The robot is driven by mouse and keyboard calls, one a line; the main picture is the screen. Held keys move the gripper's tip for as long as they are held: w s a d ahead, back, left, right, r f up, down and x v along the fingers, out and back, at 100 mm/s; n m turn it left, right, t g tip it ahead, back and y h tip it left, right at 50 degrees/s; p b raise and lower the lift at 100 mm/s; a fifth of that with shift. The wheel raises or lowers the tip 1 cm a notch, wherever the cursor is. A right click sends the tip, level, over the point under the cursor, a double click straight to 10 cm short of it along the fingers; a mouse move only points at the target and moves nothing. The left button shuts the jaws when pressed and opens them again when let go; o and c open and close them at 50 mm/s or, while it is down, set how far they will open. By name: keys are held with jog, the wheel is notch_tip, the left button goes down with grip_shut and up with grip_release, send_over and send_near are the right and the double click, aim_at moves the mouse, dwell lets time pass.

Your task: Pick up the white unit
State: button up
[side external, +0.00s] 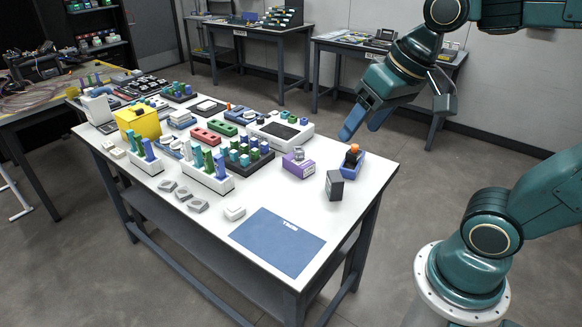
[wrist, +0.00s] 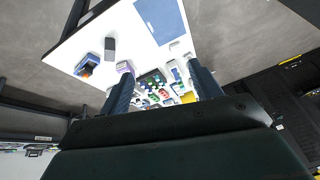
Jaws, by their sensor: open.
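The task's white unit could be either of two things, and I cannot tell which. One is a small white block (side external: 234,213) lying alone left of the blue mat. The other is a larger white device with a dark top panel (side external: 284,131), towards the back right of the table. My gripper (side external: 366,121) is open and empty, in the air above and beyond the table's right end, apart from both. In the wrist view, my gripper (wrist: 163,88) shows its two dark blue fingers spread, with the crowded table part far off between them.
The white table (side external: 300,196) has a blue mat (side external: 278,241) in front. A dark grey box (side external: 335,185), a purple box (side external: 298,164) and a blue bin (side external: 351,163) stand at the right. Racks with coloured pieces and a yellow box (side external: 138,122) crowd the left.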

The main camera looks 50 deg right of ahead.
jog(key=w+m+g, duration=0.1)
jog(key=w+m, duration=0.3)
jog(key=w, duration=0.5)
jog(key=m+g+y, duration=0.3)
jog(key=m+y, duration=0.1)
jog(key=m, duration=0.9)
send_over(236, 205)
jog(key=s+d, duration=0.1)
jog(key=d, duration=0.4)
notch_tip(236, 205, down, 22)
jog(key=shift+x, duration=4.2)
jog(key=shift+s+f, duration=0.1)
jog(key=shift+x, duration=2.5)
